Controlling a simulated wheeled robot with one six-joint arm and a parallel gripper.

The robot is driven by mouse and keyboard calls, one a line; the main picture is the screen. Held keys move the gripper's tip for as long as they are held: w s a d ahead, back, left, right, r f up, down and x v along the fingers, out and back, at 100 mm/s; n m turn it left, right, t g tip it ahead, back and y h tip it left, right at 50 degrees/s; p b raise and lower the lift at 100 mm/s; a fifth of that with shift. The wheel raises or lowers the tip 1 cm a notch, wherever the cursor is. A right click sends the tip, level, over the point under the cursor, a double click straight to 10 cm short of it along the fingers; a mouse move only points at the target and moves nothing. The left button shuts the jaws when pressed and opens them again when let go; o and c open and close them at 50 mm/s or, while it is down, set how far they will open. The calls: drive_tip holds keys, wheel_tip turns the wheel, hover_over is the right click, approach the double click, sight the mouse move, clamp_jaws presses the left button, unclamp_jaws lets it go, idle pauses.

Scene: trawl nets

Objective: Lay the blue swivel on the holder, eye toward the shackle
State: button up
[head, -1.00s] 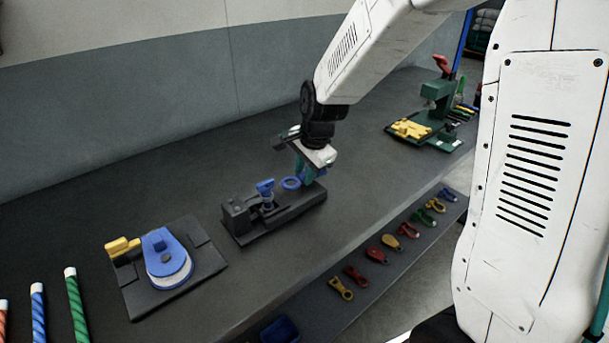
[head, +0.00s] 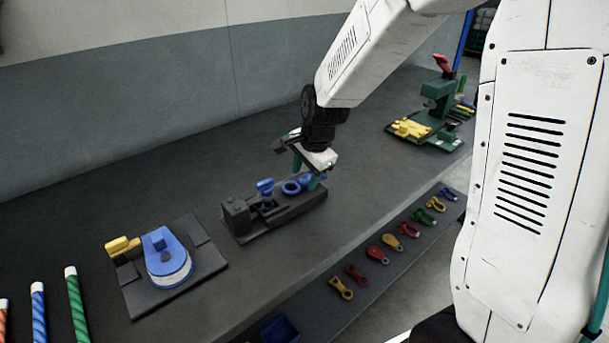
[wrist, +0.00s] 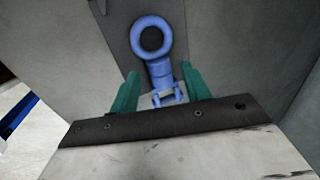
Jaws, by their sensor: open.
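The blue swivel (head: 297,186) lies on the right part of the dark holder (head: 247,229), its ring eye pointing left toward the upright blue shackle (head: 266,190). In the wrist view the swivel (wrist: 160,72) shows its round eye at the far end and its forked end near my gripper (wrist: 157,88). My gripper (head: 309,178) is open just above the holder's right end. Its two green fingers stand on either side of the swivel's forked end, with gaps visible. The exact contact between swivel and holder is partly hidden by the fingers in the head view.
A black plate with a blue sheave block (head: 163,252) and a yellow part (head: 122,245) is to the left. A green press (head: 438,100) with yellow pieces (head: 411,128) stands at the back right. Several coloured fittings lie on the lower front shelf (head: 322,302).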

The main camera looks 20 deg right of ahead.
drive_tip(key=v, duration=1.1)
drive_tip(key=s+d+r+n+g, duration=0.1)
drive_tip(key=s+r+n, duration=0.1)
drive_tip(key=s+n, duration=0.5)
drive_tip(key=s+d+r+n+h, duration=0.1)
drive_tip(key=s+n, duration=0.6)
drive_tip(key=s, duration=1.3)
drive_tip(key=shift+r+g, duration=0.4)
